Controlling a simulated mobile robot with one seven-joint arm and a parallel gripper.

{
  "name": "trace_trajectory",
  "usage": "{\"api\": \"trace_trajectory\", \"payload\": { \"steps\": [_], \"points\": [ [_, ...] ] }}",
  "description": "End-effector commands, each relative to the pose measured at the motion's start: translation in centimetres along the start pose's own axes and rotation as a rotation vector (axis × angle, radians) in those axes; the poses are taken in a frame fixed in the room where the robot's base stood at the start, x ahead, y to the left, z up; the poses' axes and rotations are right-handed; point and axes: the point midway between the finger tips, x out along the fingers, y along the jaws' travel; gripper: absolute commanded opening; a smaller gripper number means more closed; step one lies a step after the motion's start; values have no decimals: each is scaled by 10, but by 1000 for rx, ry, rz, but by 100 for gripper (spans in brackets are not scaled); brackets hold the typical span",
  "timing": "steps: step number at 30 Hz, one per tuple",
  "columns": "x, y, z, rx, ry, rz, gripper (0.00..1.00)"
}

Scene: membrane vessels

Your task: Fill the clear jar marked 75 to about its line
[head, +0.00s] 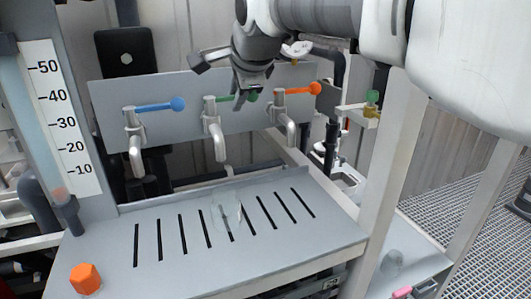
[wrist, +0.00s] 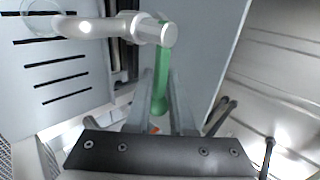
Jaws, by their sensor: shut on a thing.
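A clear jar (head: 224,222) stands on the slotted metal tray (head: 180,264), below the middle tap's spout (head: 218,148). It is faint; its mark and any level inside cannot be read. In the wrist view only part of its round rim (wrist: 40,7) shows at the top left. The middle tap has a green lever (wrist: 161,68), which also shows in the head view (head: 226,99). My gripper (head: 244,96) is shut on this green lever, one finger on each side of it. No stream from the spout can be made out.
A tap with a blue lever (head: 157,106) is to the left and one with an orange lever (head: 297,90) to the right. A scale column (head: 62,120) stands at far left. An orange knob (head: 85,279) is at the tray's front left. A white post (head: 385,180) stands right.

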Motion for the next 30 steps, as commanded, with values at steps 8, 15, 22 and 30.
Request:
{"api": "trace_trajectory", "payload": {
  "steps": [8, 15, 22, 30],
  "points": [
    [0, 0, 0, 0, 0, 0, 0],
    [-2, 3, 2, 36, 40, 1, 0],
    [-5, 9, 3, 132, 139, -1, 0],
    [-10, 11, 4, 195, 201, 0, 0]
  ]
}}
